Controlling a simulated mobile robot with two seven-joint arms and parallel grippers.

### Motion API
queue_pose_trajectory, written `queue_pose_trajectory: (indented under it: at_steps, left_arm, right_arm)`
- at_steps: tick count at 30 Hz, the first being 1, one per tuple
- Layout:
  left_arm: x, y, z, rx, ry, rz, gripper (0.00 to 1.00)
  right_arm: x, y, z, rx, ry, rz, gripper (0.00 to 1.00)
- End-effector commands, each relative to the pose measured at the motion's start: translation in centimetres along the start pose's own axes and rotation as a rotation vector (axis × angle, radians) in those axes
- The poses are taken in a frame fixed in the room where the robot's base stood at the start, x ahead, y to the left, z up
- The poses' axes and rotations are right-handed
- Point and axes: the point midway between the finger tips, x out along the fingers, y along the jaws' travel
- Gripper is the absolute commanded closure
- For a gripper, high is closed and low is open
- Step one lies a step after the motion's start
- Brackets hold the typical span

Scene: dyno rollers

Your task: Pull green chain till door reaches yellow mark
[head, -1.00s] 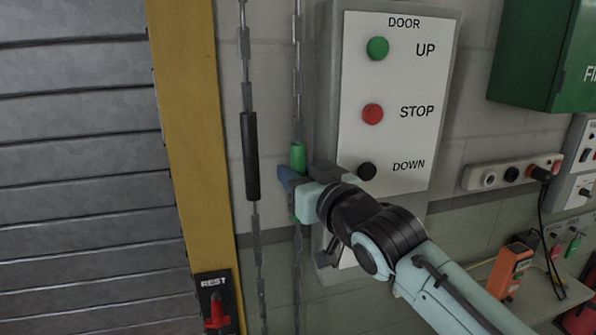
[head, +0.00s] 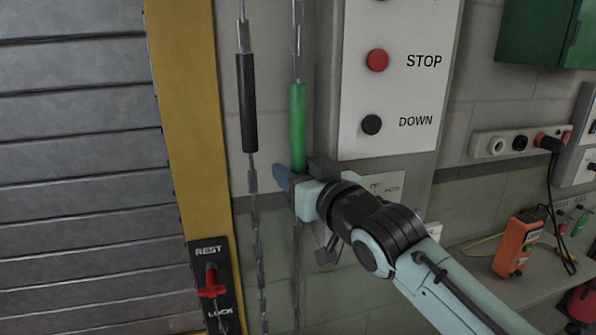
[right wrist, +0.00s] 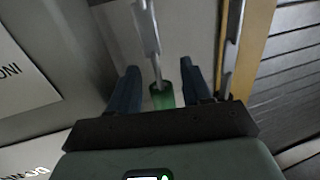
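The green sleeve (head: 298,125) on the green chain hangs upright in the head view, left of the button panel. My right gripper (head: 286,180) is at the sleeve's lower end. In the right wrist view its two dark fingers (right wrist: 162,88) stand apart on either side of the green sleeve (right wrist: 163,98), with gaps visible, so it is open. The bare chain (right wrist: 148,30) continues past the fingers. The grey slatted door (head: 80,150) fills the left of the head view; its bottom edge is out of view. I cannot make out a separate yellow mark. My left gripper is not in view.
A second chain with a black sleeve (head: 247,103) hangs just left of the green one. A yellow door post (head: 185,120) carries a REST/LOCK lever (head: 212,285). The button panel (head: 400,90) is close on the right. A shelf holds an orange device (head: 518,245).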

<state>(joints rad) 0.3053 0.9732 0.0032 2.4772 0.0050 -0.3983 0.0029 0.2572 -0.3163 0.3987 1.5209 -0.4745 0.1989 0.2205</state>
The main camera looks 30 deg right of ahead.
Motion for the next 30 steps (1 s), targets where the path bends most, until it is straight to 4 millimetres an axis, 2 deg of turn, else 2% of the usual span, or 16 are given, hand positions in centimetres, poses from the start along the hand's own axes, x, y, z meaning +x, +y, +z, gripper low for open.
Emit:
queue_pose_trajectory:
  at_steps: [5,8,11,21,25,30]
  left_arm:
    - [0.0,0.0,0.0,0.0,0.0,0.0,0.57]
    - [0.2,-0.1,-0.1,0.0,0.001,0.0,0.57]
    - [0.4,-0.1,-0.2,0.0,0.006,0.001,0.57]
    - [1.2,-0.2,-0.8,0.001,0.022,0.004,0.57]
    - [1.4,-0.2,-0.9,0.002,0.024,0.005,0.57]
    - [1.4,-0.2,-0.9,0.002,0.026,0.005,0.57]
  right_arm:
    - [-0.2,0.0,-0.1,0.0,0.004,0.0,0.51]
    - [-1.0,-0.1,-0.2,-0.002,0.006,-0.001,0.51]
    - [-2.6,-0.1,-0.2,0.0,0.008,-0.002,0.51]
    - [-10.1,0.0,-0.1,0.0,0.005,-0.001,0.51]
    - [-12.1,0.0,0.0,0.0,0.003,0.0,0.51]
    - [-13.3,0.0,0.0,0.0,0.002,0.0,0.51]
